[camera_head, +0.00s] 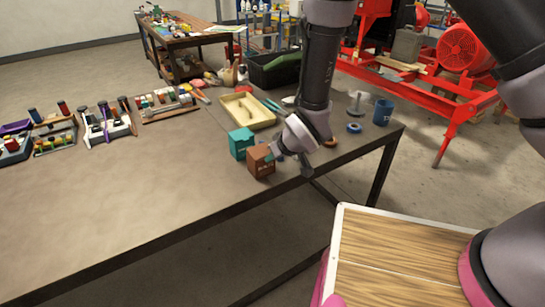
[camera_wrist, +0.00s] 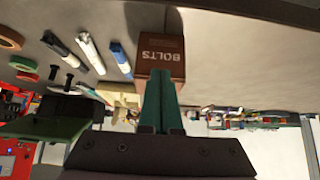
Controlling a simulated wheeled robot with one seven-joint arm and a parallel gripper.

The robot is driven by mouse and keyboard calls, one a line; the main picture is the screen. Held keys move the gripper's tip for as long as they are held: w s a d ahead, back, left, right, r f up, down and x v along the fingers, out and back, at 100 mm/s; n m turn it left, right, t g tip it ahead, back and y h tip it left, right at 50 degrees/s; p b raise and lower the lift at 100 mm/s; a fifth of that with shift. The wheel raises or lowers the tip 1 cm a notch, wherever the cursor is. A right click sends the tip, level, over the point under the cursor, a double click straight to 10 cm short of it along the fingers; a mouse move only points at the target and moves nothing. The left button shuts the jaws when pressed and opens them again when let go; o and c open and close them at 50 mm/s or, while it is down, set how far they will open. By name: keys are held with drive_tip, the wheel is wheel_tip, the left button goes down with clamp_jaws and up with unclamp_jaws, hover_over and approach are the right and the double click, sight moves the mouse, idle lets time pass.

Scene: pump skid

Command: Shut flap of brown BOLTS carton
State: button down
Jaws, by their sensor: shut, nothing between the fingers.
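The brown BOLTS carton (camera_head: 261,163) stands on the table near its front edge. In the wrist view the carton (camera_wrist: 165,52) is straight ahead, with its white BOLTS lettering showing; that view looks upside down. My gripper (camera_head: 270,157) is at the carton's upper right side in the head view. Its green fingers (camera_wrist: 161,88) are together and empty, with their tips in front of the carton's face or touching it; I cannot tell which. The flap's position is not clear, as my gripper and the small size hide it.
A teal carton (camera_head: 240,144) stands close behind and left of the brown one. A cream tray (camera_head: 247,110) and a black crate (camera_head: 272,71) lie behind. A blue mug (camera_head: 383,111) is at the right. The table's front left is clear.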

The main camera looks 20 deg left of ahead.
drive_tip(key=shift+s+d+f, duration=0.25)
drive_tip(key=shift+f, duration=0.4)
drive_tip(key=shift+w+a+f, duration=0.1)
drive_tip(key=shift+w+a, duration=0.25)
drive_tip(key=shift+a, duration=0.15)
drive_tip(key=w+a+r+v, duration=0.1)
drive_tip(key=v, duration=1)
drive_tip(key=w+d+r+m+t+h, duration=0.1)
drive_tip(key=w+d+r+m, duration=0.35)
drive_tip(key=d+r, duration=0.65)
drive_tip(key=w+d+r+m+h, duration=0.1)
drive_tip(key=w+d+r+m, duration=0.2)
drive_tip(key=w+d+r, duration=0.5)
drive_tip(key=s+d+r+m+h, duration=0.1)
drive_tip(key=s+d+r+m, duration=0.2)
drive_tip(key=s+d+r, duration=0.4)
drive_tip(key=s+d+r+m+t+h, duration=0.1)
drive_tip(key=s+d+r+m, duration=0.2)
drive_tip(key=s+d+r, duration=0.4)
drive_tip(key=s+d, duration=0.1)
drive_tip(key=d, duration=0.6)
drive_tip(key=shift+d+r+m, duration=0.2)
drive_tip(key=shift+r+m, duration=0.1)
drive_tip(key=shift+m, duration=0.05)
